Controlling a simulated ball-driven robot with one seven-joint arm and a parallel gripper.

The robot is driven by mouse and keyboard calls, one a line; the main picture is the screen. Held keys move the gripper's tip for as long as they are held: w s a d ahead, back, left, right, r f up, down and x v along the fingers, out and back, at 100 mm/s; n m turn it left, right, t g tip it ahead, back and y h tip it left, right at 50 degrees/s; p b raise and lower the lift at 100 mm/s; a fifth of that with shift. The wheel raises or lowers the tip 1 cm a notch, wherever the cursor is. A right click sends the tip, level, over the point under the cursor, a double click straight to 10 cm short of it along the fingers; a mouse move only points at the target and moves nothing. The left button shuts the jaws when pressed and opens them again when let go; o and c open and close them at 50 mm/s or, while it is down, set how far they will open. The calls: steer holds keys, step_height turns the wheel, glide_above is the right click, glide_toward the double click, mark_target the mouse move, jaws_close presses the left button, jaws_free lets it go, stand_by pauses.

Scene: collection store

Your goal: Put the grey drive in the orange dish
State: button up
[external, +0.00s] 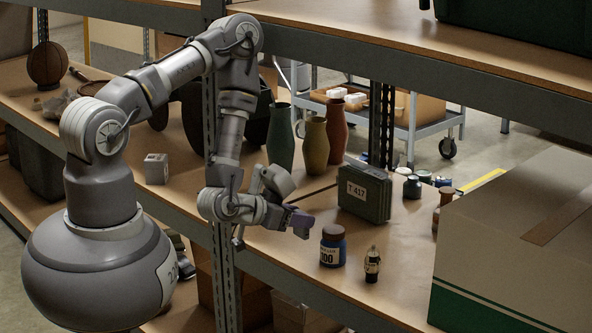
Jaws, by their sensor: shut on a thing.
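My gripper (301,225) reaches over the middle shelf, left of a dark green case labelled T 417 (366,193) and above and behind a blue jar. It is shut on a small purple-grey thing (299,217), mostly hidden by the jaws. I cannot tell whether this is the grey drive. No other grey drive is clear in view. I see no orange dish.
A blue jar labelled 100 (333,246) and a small dark bottle (372,264) stand near the shelf's front edge. Green, yellow and red vases (314,148) stand behind. A large carton (515,240) blocks the right. Metal posts and an upper shelf (430,45) frame the space.

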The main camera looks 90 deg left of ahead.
steer(key=w+d+r+m+t+h, duration=0.1)
steer(key=w+d+r+m+h, duration=0.25)
steer(key=d, duration=0.65)
steer(key=w+d+r+m+t+h, duration=0.15)
steer(key=w+d+r, duration=0.35)
steer(key=d, duration=0.5)
steer(key=w+d+r+m+h, duration=0.25)
steer(key=w+d, duration=0.25)
steer(key=d, duration=0.5)
steer(key=w+a+f+n+g+y+b, duration=0.1)
steer(key=w+a+f+n+y+b, duration=0.15)
steer(key=w+a, duration=0.9)
steer(key=w+a+f+n+g+y+b, duration=0.1)
steer(key=w+a+n+g+y, duration=0.2)
steer(key=w+a, duration=0.8)
steer(key=w+a+f+n+y+b, duration=0.1)
steer(key=w+a+f+n+y, duration=0.2)
steer(key=w+a, duration=0.85)
steer(key=shift+n, duration=0.3)
steer(key=s+a+f+b, duration=0.1)
steer(key=f+b, duration=0.1)
steer(key=f, duration=0.1)
steer(key=s+a+f+b, duration=0.2)
steer(key=f+b, duration=0.1)
steer(key=s+a+f+b, duration=0.1)
steer(key=s+f+b, duration=0.1)
steer(key=f, duration=0.1)
steer(key=shift+a+f+b, duration=0.15)
steer(key=shift+a+b, duration=0.15)
steer(key=shift+a, duration=0.1)
